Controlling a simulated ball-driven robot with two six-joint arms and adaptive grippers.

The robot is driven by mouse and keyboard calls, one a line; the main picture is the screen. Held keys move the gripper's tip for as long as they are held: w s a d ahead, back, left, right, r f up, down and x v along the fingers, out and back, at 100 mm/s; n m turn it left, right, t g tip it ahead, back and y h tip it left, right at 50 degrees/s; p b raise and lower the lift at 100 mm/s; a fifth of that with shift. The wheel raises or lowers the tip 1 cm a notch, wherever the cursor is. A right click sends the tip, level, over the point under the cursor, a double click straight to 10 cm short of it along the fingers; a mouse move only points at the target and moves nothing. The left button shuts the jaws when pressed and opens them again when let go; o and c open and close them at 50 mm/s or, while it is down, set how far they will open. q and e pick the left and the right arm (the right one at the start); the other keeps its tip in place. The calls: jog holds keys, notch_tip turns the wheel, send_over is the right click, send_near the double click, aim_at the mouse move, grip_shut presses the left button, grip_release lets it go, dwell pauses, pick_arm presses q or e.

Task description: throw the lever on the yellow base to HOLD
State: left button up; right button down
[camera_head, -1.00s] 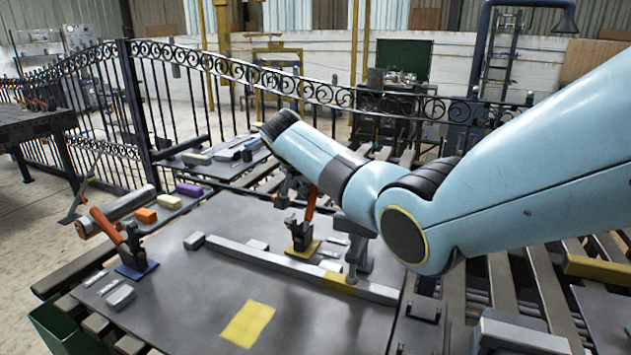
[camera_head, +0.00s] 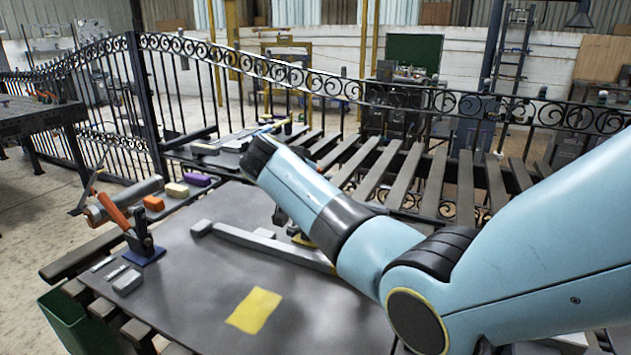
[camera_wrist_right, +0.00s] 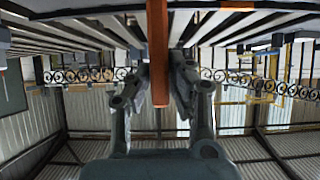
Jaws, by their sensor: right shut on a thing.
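The yellow base (camera_head: 303,241) shows only as a small patch behind my right arm in the head view. The rest of its lever is hidden there. In the right wrist view an orange lever handle (camera_wrist_right: 157,60) hangs between the two fingers of my right gripper (camera_wrist_right: 157,85), which is shut on it. In the head view only a dark bit of this gripper (camera_head: 280,216) shows below the end of my blue arm. I cannot read any HOLD marking. My left gripper is not in view.
A second orange lever (camera_head: 117,217) on a blue base (camera_head: 143,252) stands at the plate's left. A long grey bar (camera_head: 260,246) crosses the plate, with a yellow patch (camera_head: 254,309) in front.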

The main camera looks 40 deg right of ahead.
jog(key=c, duration=1.2)
grip_release()
jog(key=shift+c, duration=0.2)
jog(key=v, duration=1.2)
